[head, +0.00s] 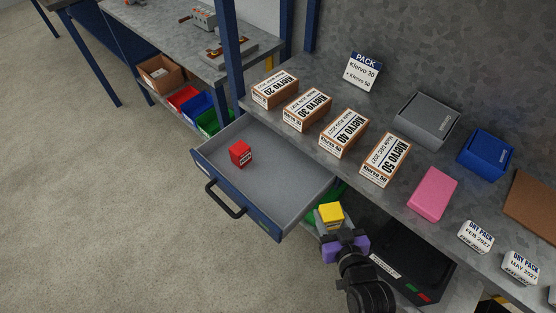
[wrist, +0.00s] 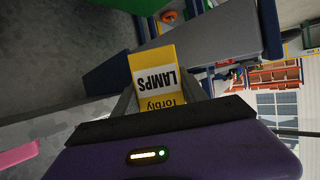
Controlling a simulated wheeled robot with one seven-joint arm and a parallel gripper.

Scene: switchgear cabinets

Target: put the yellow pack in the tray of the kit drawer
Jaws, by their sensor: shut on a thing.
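In the wrist view the yellow pack (wrist: 158,84) sits between the two fingers of my gripper (wrist: 160,95), with a label reading "LAMPS" and "Torbly". The kit drawer (head: 232,213) is pulled out below the bench, with a blue front and a black handle. Its grey tray (head: 280,178) holds one small red pack (head: 240,153) towards the left; the rest of the tray floor is bare.
Several brown Klervo boxes (head: 343,133) stand in a row on the bench above the drawer. A pink block (head: 433,194), a grey case (head: 427,121) and a blue box (head: 486,153) lie farther right. A black case (head: 415,262) is below the bench edge, right of my gripper. A blue post (head: 231,50) rises behind the drawer.

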